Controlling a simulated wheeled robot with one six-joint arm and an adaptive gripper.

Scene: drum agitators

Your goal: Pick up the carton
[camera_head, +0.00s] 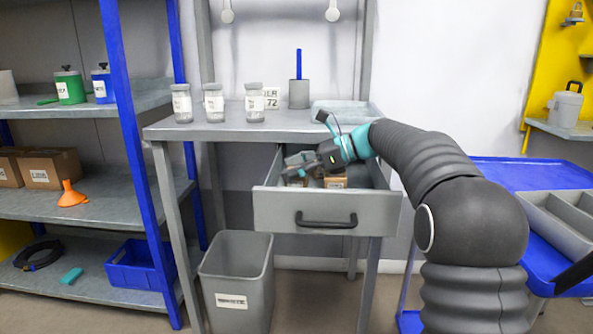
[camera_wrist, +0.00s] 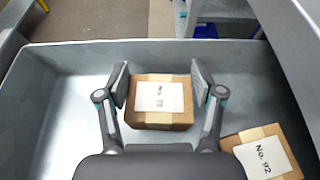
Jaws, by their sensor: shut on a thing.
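A small brown carton (camera_wrist: 158,117) with a white label is between the two fingers of my gripper (camera_wrist: 160,84) in the wrist view. The fingers are shut on its left and right sides. It is inside the open grey drawer (camera_head: 327,211); I cannot tell whether it touches the drawer floor. A second carton (camera_wrist: 263,154), labelled "No. 92", lies at the lower right of the wrist view, apart from the fingers. In the head view my gripper (camera_head: 300,161) reaches into the drawer, partly hiding the cartons.
The grey table (camera_head: 300,128) above the drawer holds several jars, a cup (camera_head: 299,94) and a tray (camera_head: 345,112). A grey bin (camera_head: 236,282) stands below at the left. A blue cart (camera_head: 530,173) is at the right, shelves (camera_head: 85,214) at the left.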

